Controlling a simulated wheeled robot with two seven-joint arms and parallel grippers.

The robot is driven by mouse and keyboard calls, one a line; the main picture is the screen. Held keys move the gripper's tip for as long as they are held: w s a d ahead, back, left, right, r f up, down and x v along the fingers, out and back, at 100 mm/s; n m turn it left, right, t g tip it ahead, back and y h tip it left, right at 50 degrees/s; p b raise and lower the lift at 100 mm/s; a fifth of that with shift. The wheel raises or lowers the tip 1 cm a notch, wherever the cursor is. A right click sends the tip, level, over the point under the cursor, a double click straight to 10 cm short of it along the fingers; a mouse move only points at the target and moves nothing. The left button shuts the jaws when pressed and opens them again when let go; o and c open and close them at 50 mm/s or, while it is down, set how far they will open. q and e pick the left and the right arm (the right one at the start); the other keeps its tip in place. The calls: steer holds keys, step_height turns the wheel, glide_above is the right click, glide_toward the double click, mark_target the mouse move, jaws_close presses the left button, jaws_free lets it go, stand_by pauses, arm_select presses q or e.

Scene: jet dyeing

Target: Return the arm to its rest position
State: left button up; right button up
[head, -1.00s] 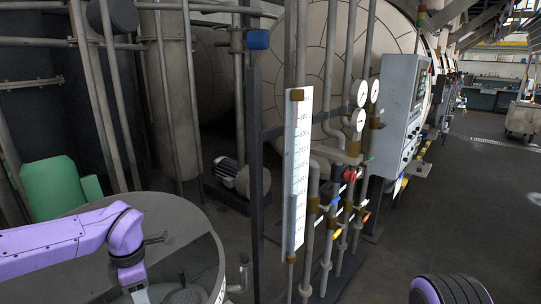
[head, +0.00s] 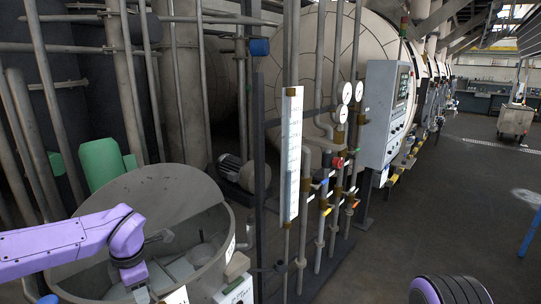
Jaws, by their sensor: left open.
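My left arm, purple and grey, comes in from the left in the head view. Its gripper (head: 141,294) points down in front of the round open grey tank (head: 160,190) at lower left. The gripper is open, and its fingertips are partly cut off by the bottom edge. I see nothing held in it. My right gripper is not in view.
A white level gauge (head: 291,155) stands right of the tank, beside pipes with valves and pressure gauges (head: 346,93). A grey control cabinet (head: 386,112) is behind them. A motor (head: 236,170) sits on the floor. Open floor lies right, with a cart (head: 515,120) far off.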

arm_select(q)
steer(key=s+d+f+m+t+y+b, duration=0.1)
steer(key=s+f+m+t+y+b, duration=0.25)
steer(key=f, duration=0.95)
steer(key=s+d+f+m+t+y+b, duration=0.15)
steer(key=s+f+m, duration=0.35)
steer(key=f, duration=0.7)
steer(key=s+a+f+m+g+h+b, duration=0.1)
steer(key=s+f+m+b, duration=0.2)
steer(key=s+f+m, duration=0.2)
steer(key=s+f+m+g+h+b, duration=0.1)
steer(key=s+f+m+b, duration=0.2)
steer(key=s+f, duration=0.8)
steer(key=s+m, duration=0.2)
steer(key=s, duration=0.3)
steer(key=shift+s+a+g+h+b, duration=0.3)
steer(key=shift+s+a+g+b, duration=0.1)
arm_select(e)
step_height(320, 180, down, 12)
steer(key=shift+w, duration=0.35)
arm_select(q)
steer(key=shift+w, duration=0.1)
